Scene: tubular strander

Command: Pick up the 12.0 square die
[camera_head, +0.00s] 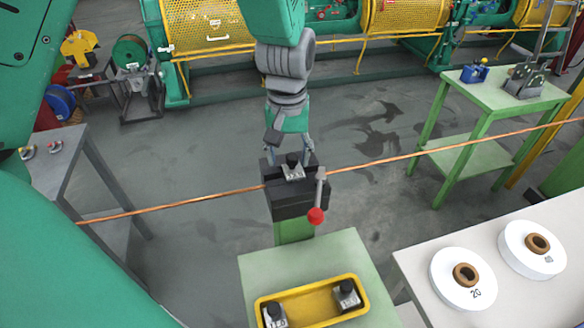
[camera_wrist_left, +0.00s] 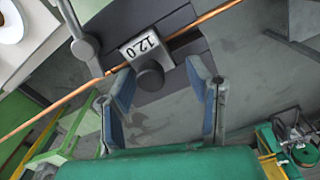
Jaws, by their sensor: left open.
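The 12.0 square die (camera_wrist_left: 146,46) is a grey metal block with a black knob (camera_wrist_left: 150,76). It sits in the dark clamp holder (camera_head: 290,202) on a green stand, and the die also shows in the head view (camera_head: 293,173). The copper wire (camera_wrist_left: 60,103) runs through the holder at the die. My left gripper (camera_head: 289,151) is open just above the die, one finger to each side of its knob. In the wrist view its fingers (camera_wrist_left: 162,76) point at the die, with nothing held. My right gripper is out of view.
A red-tipped lever (camera_head: 316,215) stands at the holder's right side. A yellow tray (camera_head: 310,296) with two other dies lies on the green table in front. White spools (camera_head: 463,278) stand on the right table. The wire (camera_head: 400,158) crosses the whole area.

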